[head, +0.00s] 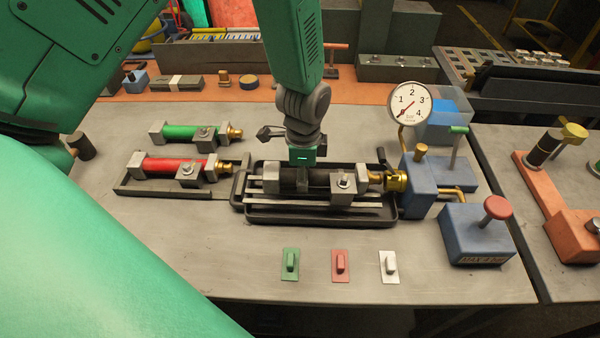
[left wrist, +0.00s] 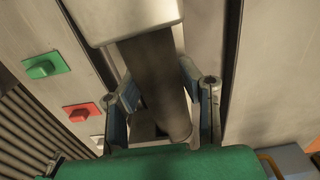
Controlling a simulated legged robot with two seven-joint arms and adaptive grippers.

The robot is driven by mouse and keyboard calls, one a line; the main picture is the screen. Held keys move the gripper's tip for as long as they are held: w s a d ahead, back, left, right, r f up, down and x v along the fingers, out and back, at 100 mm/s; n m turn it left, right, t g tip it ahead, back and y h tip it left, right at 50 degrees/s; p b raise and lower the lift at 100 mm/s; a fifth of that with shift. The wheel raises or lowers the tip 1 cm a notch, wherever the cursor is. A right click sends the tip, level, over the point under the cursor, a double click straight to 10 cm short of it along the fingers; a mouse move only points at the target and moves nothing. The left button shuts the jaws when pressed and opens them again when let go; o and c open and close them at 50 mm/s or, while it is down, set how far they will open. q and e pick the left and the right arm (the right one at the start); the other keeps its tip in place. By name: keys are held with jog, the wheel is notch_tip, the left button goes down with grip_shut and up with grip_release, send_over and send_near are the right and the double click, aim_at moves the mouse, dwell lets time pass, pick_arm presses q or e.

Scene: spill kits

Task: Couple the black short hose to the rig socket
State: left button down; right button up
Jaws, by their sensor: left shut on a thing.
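The black short hose (head: 318,177) lies level over the dark tray, with metal blocks on it and a brass end at its right. My left gripper (head: 303,176) comes down from above and is shut on the hose near its left part. In the left wrist view the hose (left wrist: 155,75) runs between the two fingers of the gripper (left wrist: 163,100). The rig socket (head: 396,181) is brass, on the left side of the blue rig block (head: 420,190). The hose's brass end is lined up close to it; I cannot tell whether they touch. My right gripper is not in view.
Red (head: 170,165) and green (head: 190,132) hoses lie at the left. A dial gauge (head: 409,105) stands above the rig. A blue box with a red knob (head: 496,207) stands at the right. Green, red and white tabs (head: 340,264) lie in front, with bare bench around them.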

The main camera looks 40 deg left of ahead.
aim_at(319, 171)
pick_arm(q)
jog(key=shift+a+f, duration=0.2)
jog(key=shift+a, duration=0.45)
jog(key=shift+s+d+r, duration=0.15)
jog(key=shift+s+d, duration=0.15)
jog(key=shift+d, duration=0.3)
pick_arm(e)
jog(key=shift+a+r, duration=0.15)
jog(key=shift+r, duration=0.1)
pick_arm(q)
jog(key=shift+s+a+m+p, duration=0.15)
jog(key=shift+m+p, duration=0.15)
jog(key=shift+p, duration=0.05)
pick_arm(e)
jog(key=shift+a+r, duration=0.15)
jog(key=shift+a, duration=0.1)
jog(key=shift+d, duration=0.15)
pick_arm(q)
jog(key=shift+w+a+f, duration=0.2)
jog(key=shift+w+a, duration=0.05)
jog(key=shift+w, duration=0.3)
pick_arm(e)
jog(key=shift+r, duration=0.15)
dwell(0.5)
